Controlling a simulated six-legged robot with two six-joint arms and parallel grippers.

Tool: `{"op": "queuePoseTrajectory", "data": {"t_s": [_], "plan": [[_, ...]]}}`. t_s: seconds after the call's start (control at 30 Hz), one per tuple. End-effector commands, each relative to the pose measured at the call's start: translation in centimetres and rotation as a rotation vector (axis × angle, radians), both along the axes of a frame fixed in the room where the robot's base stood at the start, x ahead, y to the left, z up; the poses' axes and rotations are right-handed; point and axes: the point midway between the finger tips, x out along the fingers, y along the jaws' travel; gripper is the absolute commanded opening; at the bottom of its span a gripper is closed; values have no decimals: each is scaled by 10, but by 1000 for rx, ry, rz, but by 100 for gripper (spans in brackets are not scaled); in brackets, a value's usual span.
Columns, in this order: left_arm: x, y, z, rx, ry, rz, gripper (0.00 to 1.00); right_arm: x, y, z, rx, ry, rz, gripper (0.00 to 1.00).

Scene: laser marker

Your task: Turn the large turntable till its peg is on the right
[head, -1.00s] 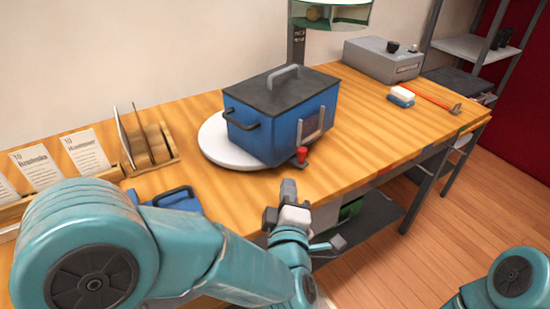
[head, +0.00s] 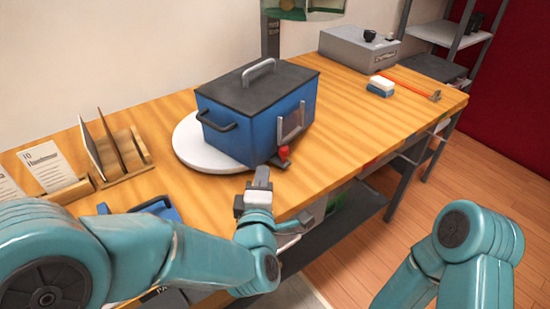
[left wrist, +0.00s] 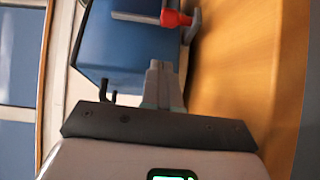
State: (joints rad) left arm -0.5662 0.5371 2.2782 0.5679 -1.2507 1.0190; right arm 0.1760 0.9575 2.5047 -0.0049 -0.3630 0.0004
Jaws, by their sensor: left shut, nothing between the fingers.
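The large turntable is a round white disc (head: 192,148) on the wooden table. A blue box with a dark lid (head: 245,137) stands on it and hides much of it. The red peg (head: 284,152) is at the turntable's front right edge, by the box's near corner. The peg also shows at the top of the left wrist view (left wrist: 176,18). My left gripper (head: 262,176) is shut and empty, just in front of the peg and apart from it. In the left wrist view its closed fingers (left wrist: 158,80) point toward the box and peg. My right gripper is not in view; only its arm shows at lower right.
A wooden rack (head: 124,160) and card holders stand at the left. A blue object (head: 148,208) lies near the front edge. A grey box (head: 358,48), a blue-white sponge (head: 381,86) and an orange-handled tool (head: 412,84) are at the right. The table right of the turntable is clear.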

Motion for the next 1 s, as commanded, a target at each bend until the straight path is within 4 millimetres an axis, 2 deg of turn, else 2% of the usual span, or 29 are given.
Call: {"op": "queuePoseTrajectory", "data": {"t_s": [0.1,0.33,0.5,1.0], "plan": [[26,0,0,0,1,4,0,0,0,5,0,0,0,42],[48,-24,-2,0,1,2,0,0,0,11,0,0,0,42],[54,-28,-3,1,1,4,0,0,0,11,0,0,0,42],[55,-29,-3,1,1,7,0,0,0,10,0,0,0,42]]}}
